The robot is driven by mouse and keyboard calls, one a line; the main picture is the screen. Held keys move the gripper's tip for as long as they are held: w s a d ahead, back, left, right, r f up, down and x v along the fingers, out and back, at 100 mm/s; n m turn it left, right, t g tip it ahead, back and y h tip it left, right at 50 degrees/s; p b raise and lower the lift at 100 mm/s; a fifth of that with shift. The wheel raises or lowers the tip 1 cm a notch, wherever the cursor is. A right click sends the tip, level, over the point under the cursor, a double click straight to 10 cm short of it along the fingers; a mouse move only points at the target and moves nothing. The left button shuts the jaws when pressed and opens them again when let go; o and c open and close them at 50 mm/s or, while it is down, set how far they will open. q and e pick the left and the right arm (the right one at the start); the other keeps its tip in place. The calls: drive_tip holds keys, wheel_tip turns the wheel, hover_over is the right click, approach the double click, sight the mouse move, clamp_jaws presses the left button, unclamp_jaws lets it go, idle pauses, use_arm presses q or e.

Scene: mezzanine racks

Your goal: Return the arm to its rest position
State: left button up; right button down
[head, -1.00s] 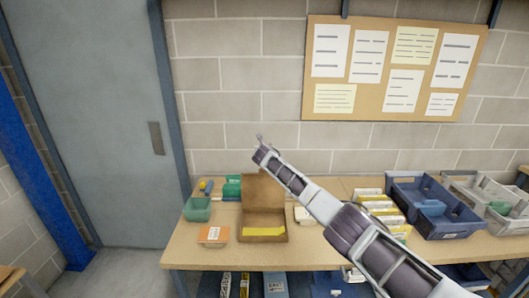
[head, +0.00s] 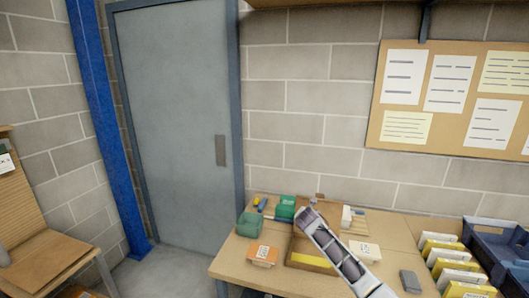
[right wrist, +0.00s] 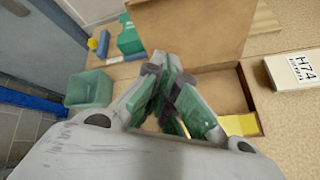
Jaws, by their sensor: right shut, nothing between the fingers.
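My right arm (head: 340,255) comes in from the lower right in the head view. My right gripper (head: 318,198) is over the back of the open cardboard box on the table, in front of the box's raised lid. In the right wrist view my right gripper (right wrist: 165,85) is shut with nothing between its fingers. The cardboard box (right wrist: 215,85) lies below and beyond it, with a yellow item (right wrist: 240,125) inside. The yellow item also shows in the head view (head: 310,260). My left gripper is not in view.
The wooden table (head: 232,262) holds green bins (head: 249,225), an orange-topped box (head: 263,254), a white H74 box (right wrist: 295,70), a row of yellow and white packs (head: 450,262) and a blue crate (head: 485,240). A grey door (head: 175,120) stands left, with clear floor before it.

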drive_tip(key=s+a+f+m+g+y, duration=0.15)
drive_tip(key=s+f+m, duration=0.45)
drive_tip(key=s, duration=0.6)
drive_tip(key=s+a+f+m+g+y, duration=0.1)
drive_tip(key=s+a+f+m+g, duration=0.15)
drive_tip(key=s+f+m, duration=0.75)
drive_tip(key=s+d+r+m+g, duration=0.1)
drive_tip(key=s+d+r+m, duration=0.15)
drive_tip(key=s, duration=0.85)
drive_tip(key=s+d+r+m+g, duration=0.1)
drive_tip(key=s+d+r+m, duration=0.2)
drive_tip(key=s, duration=0.7)
drive_tip(key=s+d+r+m+g, duration=0.1)
drive_tip(key=s+d+m+g, duration=0.2)
drive_tip(key=s, duration=0.8)
wheel_tip(320, 180, down, 35)
drive_tip(key=s+b, duration=0.2)
drive_tip(key=s+d+f, duration=0.2)
drive_tip(key=s+f, duration=0.8)
drive_tip(key=s, duration=0.1)
drive_tip(key=s+d+f+g+b, duration=0.1)
drive_tip(key=s+d+f, duration=0.1)
drive_tip(key=s+f, duration=0.9)
drive_tip(key=shift+s+d+f+h, duration=0.15)
drive_tip(key=shift+s+f+h, duration=0.1)
drive_tip(key=shift+h, duration=0.1)
